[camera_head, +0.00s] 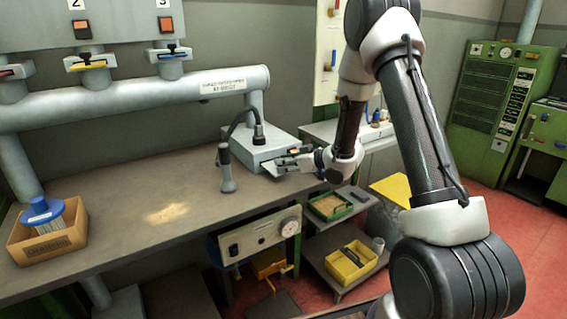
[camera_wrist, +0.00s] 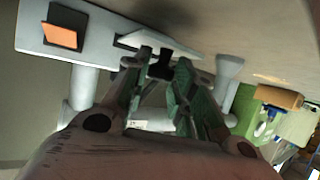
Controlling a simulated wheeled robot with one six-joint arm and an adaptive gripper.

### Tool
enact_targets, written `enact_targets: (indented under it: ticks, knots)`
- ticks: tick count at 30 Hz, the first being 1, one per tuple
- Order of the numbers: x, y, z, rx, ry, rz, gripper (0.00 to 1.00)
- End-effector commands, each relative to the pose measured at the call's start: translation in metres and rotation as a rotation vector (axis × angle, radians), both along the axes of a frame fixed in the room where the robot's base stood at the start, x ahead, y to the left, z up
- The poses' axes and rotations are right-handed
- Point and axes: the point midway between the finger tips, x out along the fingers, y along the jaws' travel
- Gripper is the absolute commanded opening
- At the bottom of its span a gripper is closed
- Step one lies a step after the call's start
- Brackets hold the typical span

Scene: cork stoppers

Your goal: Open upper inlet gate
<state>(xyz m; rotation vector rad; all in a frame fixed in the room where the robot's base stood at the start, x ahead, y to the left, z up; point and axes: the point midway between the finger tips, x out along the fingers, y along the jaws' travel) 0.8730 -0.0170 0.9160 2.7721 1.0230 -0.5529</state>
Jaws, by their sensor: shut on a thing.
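In the head view my gripper (camera_head: 284,160) is at the front right of a grey box (camera_head: 250,147) on the bench, beside a pale thin plate (camera_head: 269,169). In the wrist view my gripper (camera_wrist: 160,75) has its green-padded fingers close together around a small black handle (camera_wrist: 161,64). The handle sits at a pale flat plate (camera_wrist: 158,42), which I take for the inlet gate, next to a grey panel (camera_wrist: 100,28) with an orange switch (camera_wrist: 60,36). The fingers hide part of the handle. How far the gate is open cannot be told.
A black-necked arm (camera_head: 258,130) and a grey upright stand (camera_head: 227,172) are close left of my gripper. A thick grey pipe (camera_head: 120,102) runs above the bench (camera_head: 120,215). A cardboard box with a blue-topped item (camera_head: 50,240) stands far left. The middle of the bench is clear.

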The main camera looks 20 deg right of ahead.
Motion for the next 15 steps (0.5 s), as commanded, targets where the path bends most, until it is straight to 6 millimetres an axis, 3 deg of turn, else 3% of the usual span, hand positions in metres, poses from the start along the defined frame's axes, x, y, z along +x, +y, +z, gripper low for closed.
enact_targets:
  ticks: [8, 9, 12, 15]
  knots:
    - [0.0010, -0.0001, 0.0008, 0.001, -0.002, -0.001, 0.00]
    - [0.0010, -0.0001, 0.0008, 0.001, -0.002, -0.001, 0.29]
    - [0.0010, -0.0001, 0.0008, 0.001, -0.002, -0.001, 0.46]
    - [0.0009, 0.0001, 0.0008, 0.001, -0.002, -0.001, 0.46]
